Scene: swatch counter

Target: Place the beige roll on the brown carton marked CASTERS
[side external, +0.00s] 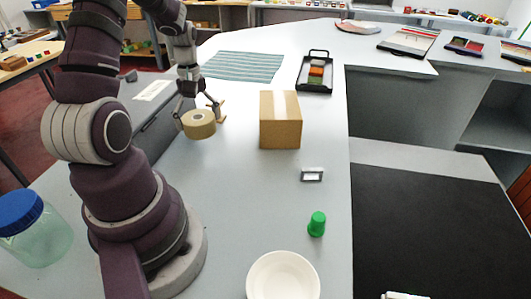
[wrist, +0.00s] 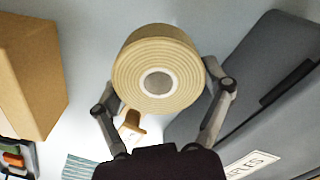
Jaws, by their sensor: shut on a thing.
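The beige roll (side external: 199,129) is a thick ring with a pale core. My gripper (side external: 198,117) is shut on it, with a finger on each side. In the wrist view the roll (wrist: 150,65) fills the space between the fingers, its round end facing the camera. I cannot tell whether it touches the counter. The brown carton (side external: 280,132) stands right of the roll in the side view, with a pale tape strip over its top, which is clear. Its side shows at the left of the wrist view (wrist: 28,70). No CASTERS marking is readable.
A grey case (side external: 150,112) with a white label lies left of the roll. A small tan wooden object (wrist: 130,127) stands close behind the roll. A striped cloth (side external: 243,66) and black tray (side external: 315,86) lie beyond; a green cup (side external: 317,224) and white bowl (side external: 283,277) stand nearer.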

